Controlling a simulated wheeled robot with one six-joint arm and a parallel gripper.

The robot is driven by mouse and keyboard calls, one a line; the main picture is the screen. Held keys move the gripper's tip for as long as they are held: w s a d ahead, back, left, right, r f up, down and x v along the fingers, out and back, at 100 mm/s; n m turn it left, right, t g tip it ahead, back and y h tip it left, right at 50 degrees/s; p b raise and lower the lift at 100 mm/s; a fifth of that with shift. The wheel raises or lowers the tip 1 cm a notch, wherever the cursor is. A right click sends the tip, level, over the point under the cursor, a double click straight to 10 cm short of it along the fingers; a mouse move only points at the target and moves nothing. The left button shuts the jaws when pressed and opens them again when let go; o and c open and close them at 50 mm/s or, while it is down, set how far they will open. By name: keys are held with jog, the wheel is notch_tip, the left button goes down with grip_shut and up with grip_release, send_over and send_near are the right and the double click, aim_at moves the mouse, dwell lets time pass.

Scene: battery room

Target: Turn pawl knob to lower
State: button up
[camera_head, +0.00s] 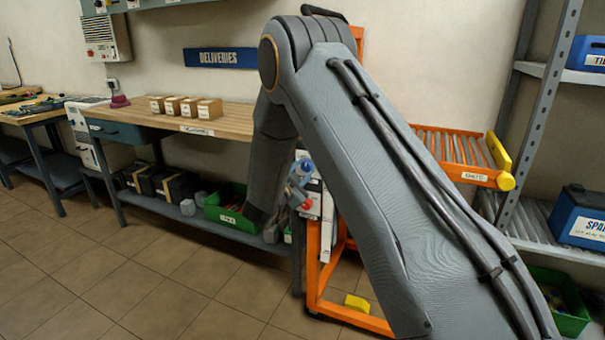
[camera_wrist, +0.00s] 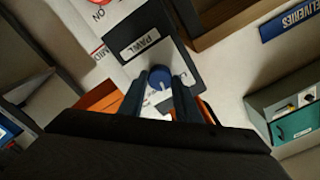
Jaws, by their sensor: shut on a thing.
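In the wrist view the blue, round pawl knob (camera_wrist: 159,78) with a pale pointer line sits on a dark plate (camera_wrist: 128,28) with a label reading PAWL. The plate is on a white panel. My gripper (camera_wrist: 159,84) has one dark finger on each side of the knob and is shut on it. The lower part of the knob's surroundings is hidden behind the fingers and my wrist. In the head view my arm covers most of the orange frame (camera_head: 313,262) and its white panel, and the gripper's hold is too small and blocked to make out there.
A wooden bench (camera_head: 225,122) with several small boxes stands left, a green bin (camera_head: 222,212) on its lower shelf. An orange roller tray (camera_head: 466,173) and a metal shelf rack (camera_head: 540,110) are at right. A yellow block (camera_head: 357,303) is at the frame's base. Floor at left is clear.

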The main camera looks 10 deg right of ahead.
jog(key=m+b, duration=0.1)
jog(key=m, duration=0.2)
jog(key=shift+m, duration=0.3)
jog(key=shift+m+b, duration=1.1)
jog(key=shift+m, duration=0.7)
jog(key=o, duration=1.1)
jog(key=shift+c, duration=0.2)
jog(key=shift+s, duration=0.1)
jog(key=v, duration=0.7)
jog(key=shift+s+a, duration=0.2)
jog(key=shift+s, duration=0.05)
jog(key=shift+w, duration=0.1)
